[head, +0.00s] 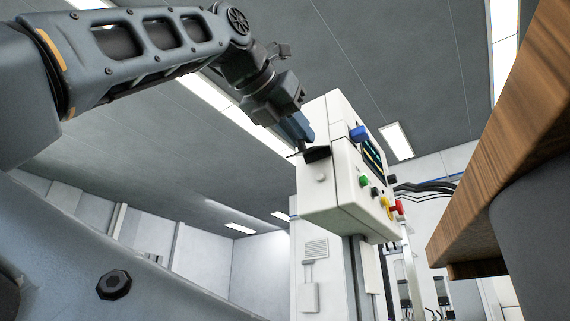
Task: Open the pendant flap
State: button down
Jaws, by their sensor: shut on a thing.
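The pendant (345,170) is a white box seen from below, with a screen (373,153) and colored buttons on its right face. My gripper (301,140) reaches down from the upper left to the pendant's left face. Its fingers are shut at a dark piece (317,154) on that face, which I take to be part of the pendant flap. The fingers cover part of it. I cannot tell from this angle how far the flap stands open. A small round knob (320,178) sits just below on the same white face.
A blue knob (359,133), green button (364,181), yellow part (386,207) and red knob (398,207) stick out of the pendant's front. Black cables (425,187) run behind it. A wooden board (505,140) fills the right side.

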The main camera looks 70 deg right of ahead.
jog(key=shift+d+r+t+y+p, duration=0.25)
jog(key=shift+r+y, duration=0.3)
jog(key=shift+y, duration=0.3)
jog(key=shift+d+r+t+y+p, duration=0.1)
jog(key=shift+d+r+t+y, duration=0.25)
jog(key=shift+r+y, duration=0.35)
jog(key=shift+f+y, duration=0.2)
jog(key=shift+y, duration=0.05)
jog(key=c, duration=1.4)
grip_release()
jog(key=shift+w, duration=0.1)
jog(key=o, duration=0.3)
